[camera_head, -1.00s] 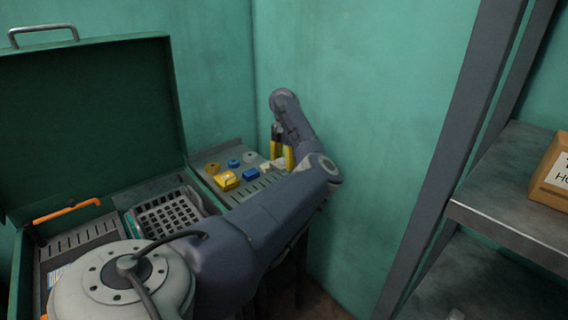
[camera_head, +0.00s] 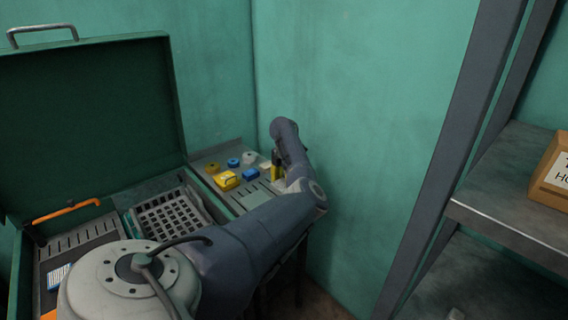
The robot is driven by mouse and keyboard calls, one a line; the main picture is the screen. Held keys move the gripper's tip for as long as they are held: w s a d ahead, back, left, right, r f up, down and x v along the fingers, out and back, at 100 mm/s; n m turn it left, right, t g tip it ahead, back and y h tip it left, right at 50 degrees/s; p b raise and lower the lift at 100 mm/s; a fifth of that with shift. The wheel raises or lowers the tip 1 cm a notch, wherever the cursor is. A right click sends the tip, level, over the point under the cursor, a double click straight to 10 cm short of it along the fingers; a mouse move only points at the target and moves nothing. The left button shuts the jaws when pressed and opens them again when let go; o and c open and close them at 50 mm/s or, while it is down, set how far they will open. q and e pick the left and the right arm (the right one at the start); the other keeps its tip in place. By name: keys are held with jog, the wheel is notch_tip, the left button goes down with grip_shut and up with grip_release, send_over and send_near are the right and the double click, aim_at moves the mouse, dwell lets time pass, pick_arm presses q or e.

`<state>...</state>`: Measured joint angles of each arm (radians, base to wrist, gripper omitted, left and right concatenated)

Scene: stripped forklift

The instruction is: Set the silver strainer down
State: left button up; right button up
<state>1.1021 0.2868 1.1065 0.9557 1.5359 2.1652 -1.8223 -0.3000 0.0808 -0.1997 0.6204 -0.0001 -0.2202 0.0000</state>
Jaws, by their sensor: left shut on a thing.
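My left gripper (camera_head: 277,175), with yellow and black fingers, is at the far right end of the grey bench top (camera_head: 207,160), close to the green wall. It is shut on a small pale thing (camera_head: 280,185) at its fingertips, low over the bench. I take this to be the silver strainer, but it is mostly hidden by my own arm and its shape cannot be made out. Whether it touches the bench cannot be told. My right gripper is not in view.
A grey perforated crate (camera_head: 172,215) and an open green lid (camera_head: 90,120) stand further left. A shelf with a cardboard box (camera_head: 553,172) is at right.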

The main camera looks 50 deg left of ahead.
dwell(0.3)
pick_arm(q)
jog(key=o, duration=1.3)
jog(key=shift+f, duration=0.15)
jog(key=shift+o, duration=0.2)
